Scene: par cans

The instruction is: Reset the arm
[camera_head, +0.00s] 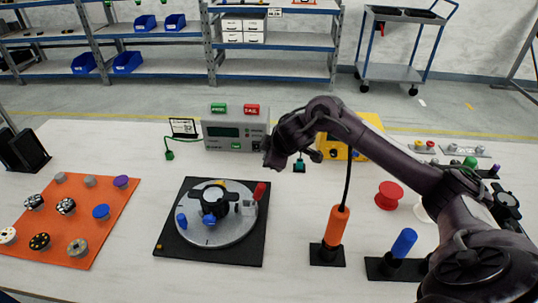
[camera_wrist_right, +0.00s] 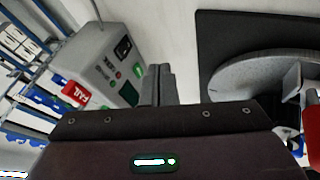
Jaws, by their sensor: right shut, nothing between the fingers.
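My right arm comes in from the right of the head view and arches over the table. Its gripper (camera_head: 270,158) hangs above the table between the round turntable fixture (camera_head: 230,239) and the grey tester box (camera_head: 237,133). In the right wrist view the two fingers of this gripper (camera_wrist_right: 158,72) are together, with nothing between them. The tester box shows at the left of that view (camera_wrist_right: 105,62), and the turntable at the right (camera_wrist_right: 245,72). My left gripper is not in view.
An orange mat (camera_head: 108,218) with several knobs lies at the left. An orange-handled tool (camera_head: 335,226) and a blue-handled tool (camera_head: 403,242) stand at front right. A red spool (camera_head: 388,195) and a yellow box (camera_head: 365,130) are near my arm. Shelves stand behind the table.

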